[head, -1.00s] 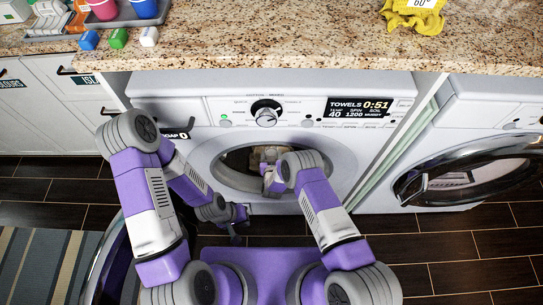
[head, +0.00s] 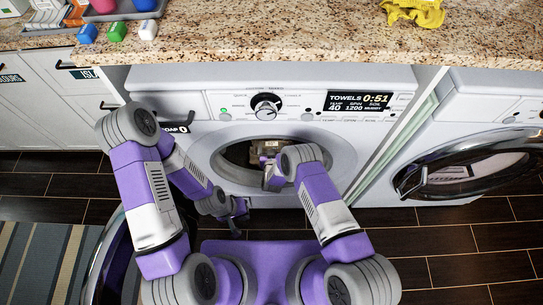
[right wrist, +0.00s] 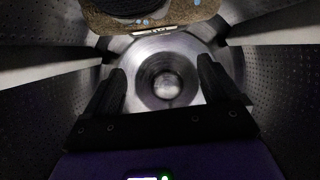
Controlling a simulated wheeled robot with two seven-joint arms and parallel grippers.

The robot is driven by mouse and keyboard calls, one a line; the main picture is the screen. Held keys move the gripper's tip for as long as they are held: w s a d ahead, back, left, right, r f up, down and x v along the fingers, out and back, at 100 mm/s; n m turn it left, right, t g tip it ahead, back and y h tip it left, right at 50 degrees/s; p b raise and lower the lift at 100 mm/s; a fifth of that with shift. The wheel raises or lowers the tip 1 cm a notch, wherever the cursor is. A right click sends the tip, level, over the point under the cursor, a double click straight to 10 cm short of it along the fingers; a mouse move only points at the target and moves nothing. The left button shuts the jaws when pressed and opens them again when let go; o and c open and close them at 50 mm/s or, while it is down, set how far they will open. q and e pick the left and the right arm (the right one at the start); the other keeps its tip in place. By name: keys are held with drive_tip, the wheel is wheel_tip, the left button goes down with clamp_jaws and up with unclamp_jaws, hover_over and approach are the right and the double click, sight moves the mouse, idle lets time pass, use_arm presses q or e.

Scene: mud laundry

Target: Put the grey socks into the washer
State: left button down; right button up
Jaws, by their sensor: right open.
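The front-loading washer (head: 215,110) stands open in the middle, its panel reading "TOWELS 0:51". My right gripper (right wrist: 163,70) is inside the perforated metal drum (right wrist: 55,95), open, with nothing between its two dark fingers. A tan, speckled thing with a dark ribbed patch (right wrist: 150,12) is at the top of the right wrist view; a beige thing also shows in the drum opening (head: 268,147). I cannot tell whether it is the grey socks. My left gripper (head: 238,222) hangs low in front of the washer, left of the opening; its jaws are unclear.
A second washer with an open round door (head: 470,172) stands at the right. A granite counter (head: 290,40) runs above, with a yellow cloth (head: 412,12) and small blue, green and white blocks. A dark glass door rim (head: 100,262) is at the lower left, near a striped rug (head: 45,255).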

drive_tip(key=s+d+r+m+g+y+p, duration=0.1)
drive_tip(key=s+d+r+g, duration=0.2)
drive_tip(key=s, duration=0.7)
drive_tip(key=s+d+r+m+g+y+p, duration=0.1)
drive_tip(key=s+r+g, duration=0.4)
drive_tip(key=s, duration=0.6)
drive_tip(key=s+d+r+m+g+y+p, duration=0.1)
drive_tip(key=s+d+r+g, duration=0.4)
drive_tip(key=s, duration=0.5)
drive_tip(key=shift+s+d+r+y+p, duration=0.3)
drive_tip(key=shift+r+y+p, duration=0.2)
drive_tip(key=shift+r+p, duration=0.35)
drive_tip(key=shift+w, duration=0.1)
